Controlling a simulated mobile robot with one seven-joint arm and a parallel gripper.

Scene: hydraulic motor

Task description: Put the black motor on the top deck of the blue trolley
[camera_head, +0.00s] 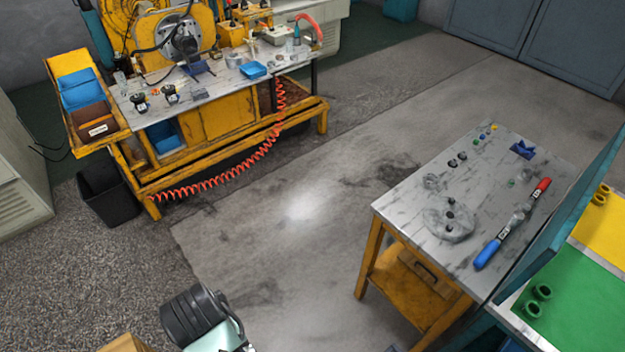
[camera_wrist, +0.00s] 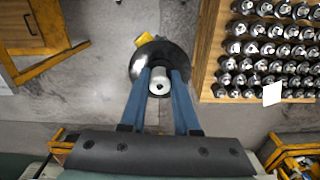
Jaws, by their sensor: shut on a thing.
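In the wrist view, my gripper (camera_wrist: 158,84) has its two blue fingers shut on the black motor (camera_wrist: 148,60). The motor is a round, glossy black body with a pale silver end between the fingers and a small yellow part at its far edge. The floor shows around it. In the head view I cannot make out the motor; dark and pale green parts at the bottom appear to be my arm. At the right edge, a teal-blue frame (camera_head: 511,318) with green and yellow panels may be the blue trolley; only part of it shows.
A grey-topped table (camera_head: 410,205) with yellow legs holds a marker and small parts. A yellow workbench (camera_head: 225,115) stands back left beside a black bin (camera_head: 108,193). In the wrist view, a wooden crate (camera_wrist: 205,62) of shiny cylinders is close right. The middle floor is clear.

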